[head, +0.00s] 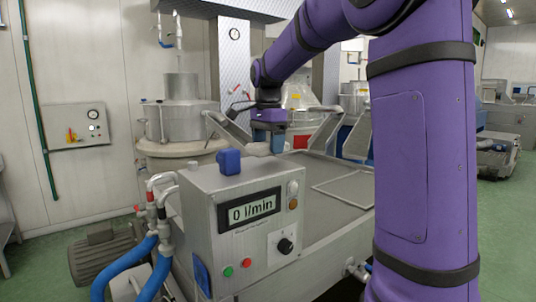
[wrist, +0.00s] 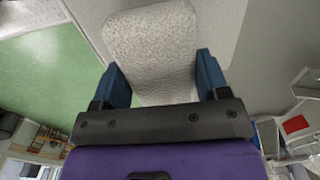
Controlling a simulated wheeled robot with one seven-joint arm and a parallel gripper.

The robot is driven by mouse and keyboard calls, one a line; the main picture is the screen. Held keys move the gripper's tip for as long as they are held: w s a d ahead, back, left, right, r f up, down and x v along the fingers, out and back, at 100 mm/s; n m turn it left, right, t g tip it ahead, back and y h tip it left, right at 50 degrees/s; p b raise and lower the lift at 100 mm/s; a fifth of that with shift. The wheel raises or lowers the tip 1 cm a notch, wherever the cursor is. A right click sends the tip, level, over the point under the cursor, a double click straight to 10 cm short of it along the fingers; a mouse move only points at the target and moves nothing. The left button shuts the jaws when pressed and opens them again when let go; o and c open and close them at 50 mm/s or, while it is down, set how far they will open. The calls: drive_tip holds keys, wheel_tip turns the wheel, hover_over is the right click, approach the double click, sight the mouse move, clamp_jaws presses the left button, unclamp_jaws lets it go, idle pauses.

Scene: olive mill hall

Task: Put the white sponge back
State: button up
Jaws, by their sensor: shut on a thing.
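The white sponge (wrist: 150,45), a pale speckled block, sits between the two blue fingers of my gripper (wrist: 162,78) in the wrist view. The fingers press on its sides. In the head view my gripper (head: 268,140) is beyond the grey control box, and part of the pale sponge (head: 257,149) shows at the fingertips. I cannot tell whether the sponge touches a surface below it.
A blue block (head: 229,161) stands on top of the control box (head: 205,181), close to my gripper. A wide metal basin (head: 318,205) lies to the right. A steel vessel (head: 183,122) stands behind on the left. Blue hoses (head: 153,282) run down in front.

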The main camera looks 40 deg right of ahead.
sight(268, 142)
wheel_tip(268, 142, down, 3)
drive_tip(key=shift+r, duration=0.1)
drive_tip(key=o, duration=0.8)
drive_tip(key=shift+s, duration=0.1)
drive_tip(key=shift+o, duration=0.2)
drive_tip(key=shift+r, duration=0.1)
wheel_tip(268, 142, up, 12)
drive_tip(key=shift+a+f, duration=0.1)
drive_tip(key=shift+f, duration=0.05)
drive_tip(key=s+a+f+n+t, duration=0.1)
drive_tip(key=s+a+f+n, duration=0.3)
drive_tip(key=s+n, duration=0.2)
drive_tip(key=s+a+f+n+t, duration=0.2)
drive_tip(key=s+a+f+n, duration=0.2)
drive_tip(key=s, duration=0.7)
drive_tip(key=s+a+f+n+t, duration=0.2)
drive_tip(key=s+a+f+n, duration=0.3)
drive_tip(key=s, duration=0.4)
drive_tip(key=f+n, duration=0.1)
drive_tip(key=n, duration=0.1)
drive_tip(key=shift+s+n, duration=0.2)
drive_tip(key=shift+n, duration=0.1)
drive_tip(key=shift+f, duration=0.1)
